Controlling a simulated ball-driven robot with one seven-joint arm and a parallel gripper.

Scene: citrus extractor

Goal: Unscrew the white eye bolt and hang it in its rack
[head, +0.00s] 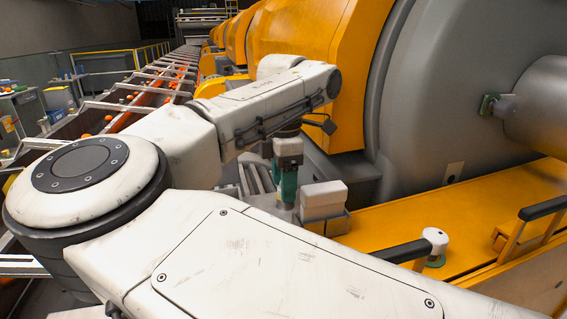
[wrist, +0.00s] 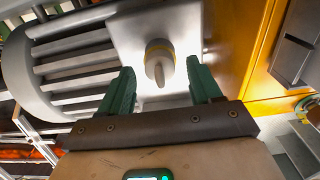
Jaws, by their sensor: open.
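My gripper (wrist: 162,82) has two green fingers, spread apart with nothing held. In the wrist view a pale, upright loop on a round base with a yellowish ring, apparently the white eye bolt (wrist: 160,72), lies in the gap between the fingers. It sits on a light grey block (wrist: 130,35), and neither finger visibly touches it. In the head view my gripper (head: 287,190) points down beside a whitish box (head: 323,196); the eye bolt cannot be made out there. I cannot identify the rack for certain in either view.
A finned grey motor-like body (wrist: 70,65) lies left of the block. A yellow housing (head: 470,220) with black handrails is to the right, bearing a white-topped round fitting (head: 435,238). A large grey drum (head: 440,100) rises behind. A conveyor with oranges (head: 150,95) runs at the left.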

